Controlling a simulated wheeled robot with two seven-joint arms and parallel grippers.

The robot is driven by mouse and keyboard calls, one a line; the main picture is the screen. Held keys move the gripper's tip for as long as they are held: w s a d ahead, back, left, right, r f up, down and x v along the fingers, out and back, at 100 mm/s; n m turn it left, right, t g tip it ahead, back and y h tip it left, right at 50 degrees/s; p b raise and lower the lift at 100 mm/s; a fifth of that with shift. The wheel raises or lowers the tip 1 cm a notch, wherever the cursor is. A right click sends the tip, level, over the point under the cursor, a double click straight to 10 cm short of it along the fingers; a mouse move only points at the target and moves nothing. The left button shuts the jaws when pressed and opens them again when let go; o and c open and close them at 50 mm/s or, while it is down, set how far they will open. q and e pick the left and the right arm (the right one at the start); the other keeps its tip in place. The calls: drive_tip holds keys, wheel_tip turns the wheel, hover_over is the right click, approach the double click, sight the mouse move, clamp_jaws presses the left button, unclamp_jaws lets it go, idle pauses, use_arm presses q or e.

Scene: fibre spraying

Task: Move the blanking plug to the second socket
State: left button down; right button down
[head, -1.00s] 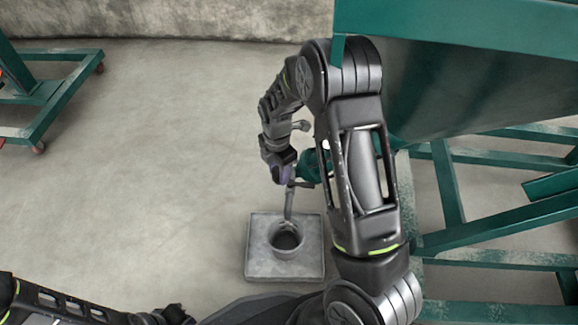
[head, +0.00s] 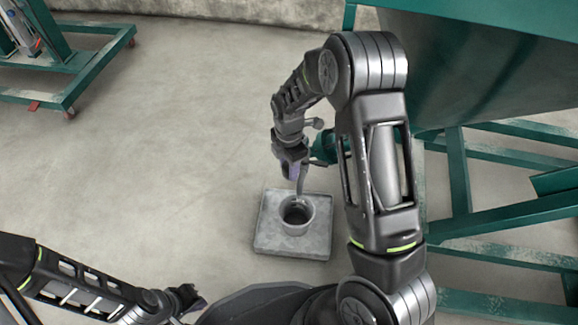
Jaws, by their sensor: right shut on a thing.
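A square grey slab (head: 272,241) lies on the floor in the middle of the head view. I cannot tell the plug apart from the collar here. My left gripper (head: 188,298) is low at the left, apart from the slab; its fingers are too dark to read.
A green hopper (head: 480,65) on a green frame (head: 458,180) fills the right side, close to my right arm. A green wheeled cart (head: 85,75) stands at the upper left. The concrete floor (head: 160,165) between cart and slab is clear.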

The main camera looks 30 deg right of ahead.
drive_tip(key=shift+r+p, duration=0.55)
drive_tip(key=shift+r, duration=0.05)
